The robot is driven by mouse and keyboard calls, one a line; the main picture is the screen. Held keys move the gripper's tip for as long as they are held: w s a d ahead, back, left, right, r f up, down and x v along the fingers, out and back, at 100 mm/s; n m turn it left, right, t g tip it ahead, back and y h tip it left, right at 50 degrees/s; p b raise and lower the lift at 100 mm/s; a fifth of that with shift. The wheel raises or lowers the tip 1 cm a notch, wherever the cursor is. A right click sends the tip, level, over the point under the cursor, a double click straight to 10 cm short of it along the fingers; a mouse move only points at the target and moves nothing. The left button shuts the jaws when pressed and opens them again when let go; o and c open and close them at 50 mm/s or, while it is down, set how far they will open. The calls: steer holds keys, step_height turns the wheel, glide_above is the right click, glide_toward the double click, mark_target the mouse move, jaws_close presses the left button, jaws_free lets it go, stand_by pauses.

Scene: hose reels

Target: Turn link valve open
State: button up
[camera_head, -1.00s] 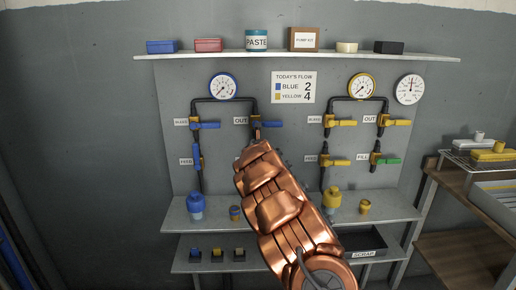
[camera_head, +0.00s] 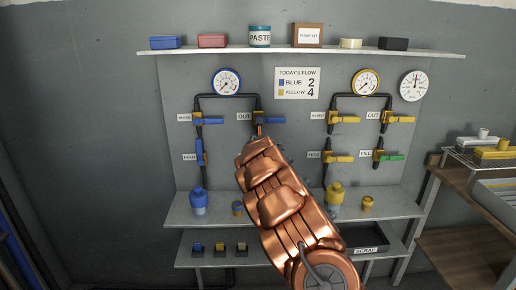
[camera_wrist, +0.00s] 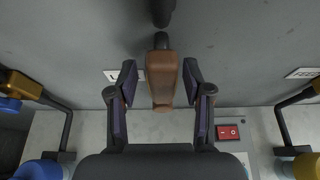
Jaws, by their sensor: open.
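In the wrist view a brown lever handle (camera_wrist: 161,80) hangs from a dark pipe fitting. A white label behind it is mostly covered, with only an "L" showing, so I cannot fully read that this is the link valve. My gripper (camera_wrist: 160,95) is open, with one dark finger on each side of the handle and a visible gap on both sides. In the head view my copper arm covers the middle of the panel, hiding the gripper and this handle.
Blue valves, such as OUT (camera_head: 270,120), and yellow valves, such as FEED (camera_head: 338,158), flank my arm. A green-handled FILL valve (camera_head: 388,157) is at right. A lower shelf (camera_head: 290,200) holds blue and yellow fittings. A red block (camera_wrist: 229,132) shows in the wrist view.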

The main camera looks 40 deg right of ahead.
steer(key=v, duration=1.2)
stand_by(0.9)
stand_by(0.5)
